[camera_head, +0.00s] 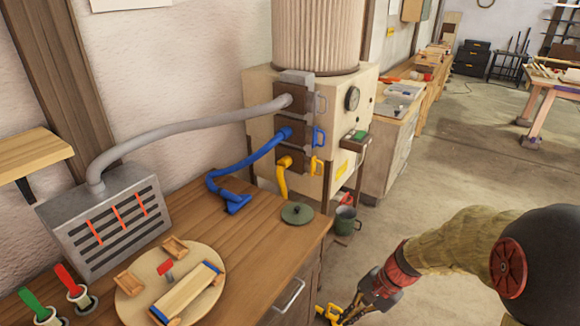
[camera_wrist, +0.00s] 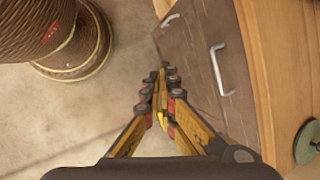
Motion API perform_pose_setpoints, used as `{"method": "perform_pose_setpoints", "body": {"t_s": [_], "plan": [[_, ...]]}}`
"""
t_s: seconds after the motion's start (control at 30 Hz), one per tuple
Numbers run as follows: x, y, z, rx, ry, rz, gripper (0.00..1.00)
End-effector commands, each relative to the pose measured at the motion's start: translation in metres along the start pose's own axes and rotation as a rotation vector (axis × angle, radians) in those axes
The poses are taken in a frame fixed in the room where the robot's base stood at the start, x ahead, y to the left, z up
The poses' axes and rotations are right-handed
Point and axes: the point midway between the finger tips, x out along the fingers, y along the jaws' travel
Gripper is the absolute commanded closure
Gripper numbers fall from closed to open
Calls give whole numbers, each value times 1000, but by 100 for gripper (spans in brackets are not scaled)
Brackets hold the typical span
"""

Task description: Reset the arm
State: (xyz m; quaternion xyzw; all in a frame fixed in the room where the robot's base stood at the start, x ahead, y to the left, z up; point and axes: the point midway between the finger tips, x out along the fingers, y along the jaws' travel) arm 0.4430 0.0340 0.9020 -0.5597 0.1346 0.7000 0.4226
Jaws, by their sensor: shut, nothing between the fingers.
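My gripper (camera_head: 335,314) is at the bottom of the head view, low beside the right end of the wooden workbench (camera_head: 262,222). My arm reaches to it from the right edge of the picture. In the wrist view my gripper (camera_wrist: 161,92) has its yellow and black fingers together, with nothing between them. It hangs over the floor next to the bench's cabinet front (camera_wrist: 205,60), which has metal handles. Whether the fingers touch the cabinet cannot be told.
On the bench are a round wooden board (camera_head: 205,298), a grey slotted box (camera_head: 105,225) and a green lid (camera_head: 297,213). A beige machine (camera_head: 255,110) with grey, blue and yellow hoses stands behind. Floor at right is open.

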Motion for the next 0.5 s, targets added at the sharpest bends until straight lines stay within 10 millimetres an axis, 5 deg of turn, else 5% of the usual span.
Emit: {"method": "perform_pose_setpoints", "body": {"t_s": [0.1,0.5], "plan": [[-39,18,29,-219,72,72,100],[-141,71,94,-722,361,275,100]]}}
